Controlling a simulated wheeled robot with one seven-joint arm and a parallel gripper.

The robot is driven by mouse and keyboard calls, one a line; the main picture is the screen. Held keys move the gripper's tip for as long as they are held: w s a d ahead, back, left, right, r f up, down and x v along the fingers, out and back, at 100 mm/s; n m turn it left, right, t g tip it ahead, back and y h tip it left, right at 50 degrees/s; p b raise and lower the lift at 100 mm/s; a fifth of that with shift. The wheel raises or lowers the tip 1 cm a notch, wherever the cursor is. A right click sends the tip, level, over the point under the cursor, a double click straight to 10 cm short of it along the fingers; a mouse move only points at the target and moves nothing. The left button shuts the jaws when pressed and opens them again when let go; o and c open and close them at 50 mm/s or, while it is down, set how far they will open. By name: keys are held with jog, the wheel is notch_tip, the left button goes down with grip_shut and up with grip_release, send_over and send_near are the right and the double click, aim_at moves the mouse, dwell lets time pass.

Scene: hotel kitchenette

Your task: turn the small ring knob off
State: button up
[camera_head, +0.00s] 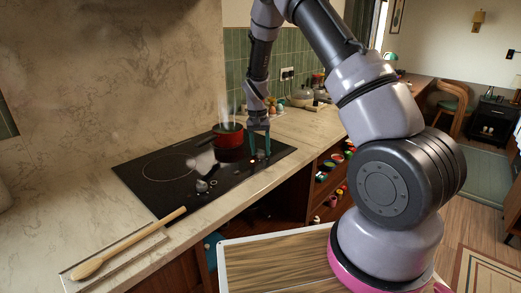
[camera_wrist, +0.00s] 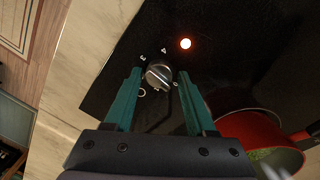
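A silver knob (camera_wrist: 158,76) with printed numbers around it sits on the black cooktop (camera_head: 150,190). In the wrist view it lies between the tips of my gripper (camera_wrist: 158,74). The teal fingers are apart, one on each side of the knob; I cannot tell whether they touch it. Another silver knob (camera_head: 201,186) shows nearer the cooktop's front edge.
A wooden spoon (camera_head: 128,243) lies on the counter at front left. Jars (camera_head: 302,95) stand at the back right.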

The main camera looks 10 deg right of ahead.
notch_tip(320, 180, up, 11)
jog(key=shift+w+a, duration=0.15)
jog(key=shift+a, duration=0.2)
notch_tip(320, 180, up, 12)
jog(key=r+t+y, duration=0.1)
jog(key=t+y, duration=0.1)
send_over(259, 152)
jog(key=s+d, duration=0.3)
jog(key=s, duration=0.3)
jog(key=s+d+r+t, duration=0.1)
jog(key=s+d+r, duration=0.1)
jog(key=s+r, duration=0.55)
jog(key=s+d+r+t, duration=0.1)
jog(key=s+r+t, duration=0.1)
jog(key=s, duration=0.6)
jog(key=s+d+r+t, duration=0.1)
jog(key=s+r+t, duration=0.1)
jog(key=s, duration=0.7)
jog(key=shift+r+y, duration=0.4)
jog(key=shift+r, duration=0.15)
